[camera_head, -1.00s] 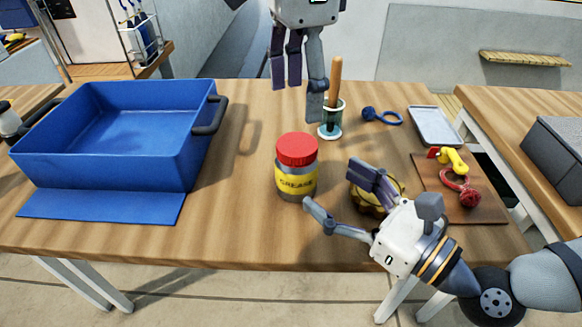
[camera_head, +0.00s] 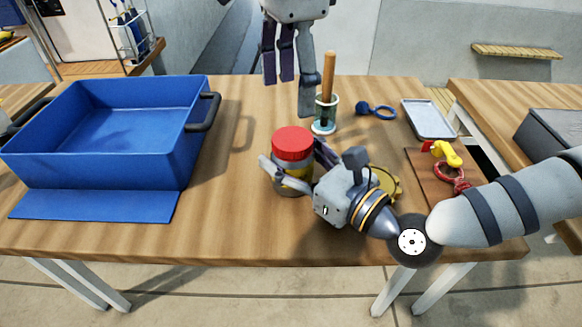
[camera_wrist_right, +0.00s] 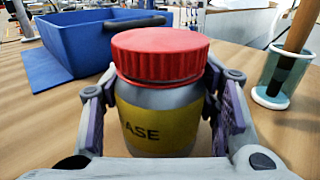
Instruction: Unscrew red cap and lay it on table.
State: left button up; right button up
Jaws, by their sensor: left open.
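The red cap (camera_head: 292,143) sits on top of the grease jar (camera_head: 289,188), which stands upright on the wooden table (camera_head: 230,225). In the right wrist view the ribbed red cap (camera_wrist_right: 160,53) is seated on the grey jar with its yellow label (camera_wrist_right: 158,124). My right gripper (camera_head: 293,156) has its fingers on either side of the jar body, below the cap. They look spread, with narrow gaps beside the jar; contact cannot be made out. My left gripper (camera_head: 288,97) is open and empty, above the table behind the jar.
A blue bin (camera_head: 100,140) stands at the left. A glass cup (camera_head: 325,116) with a wooden-handled tool is behind the jar. A blue ringed item (camera_head: 376,111), grey tray (camera_head: 429,119) and brown board (camera_head: 425,170) lie right. Table between bin and jar is clear.

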aim_at(292, 138)
grip_shut()
pick_arm(q)
jog(key=m, duration=0.4)
jog(key=shift+m, duration=0.4)
jog(key=m, duration=0.3)
jog(key=shift+d+m, duration=0.1)
jog(key=shift+m, duration=0.2)
jog(key=m, duration=1)
jog(key=shift+m, duration=0.4)
pick_arm(e)
jog(key=shift+f, duration=0.1)
pick_arm(q)
jog(key=m, duration=0.5)
jog(key=shift+w, duration=0.1)
jog(key=m, duration=0.2)
jog(key=shift+f+m, duration=0.1)
jog(key=shift+m, duration=0.2)
notch_tip(292, 138, down, 8)
jog(key=shift+r, duration=0.1)
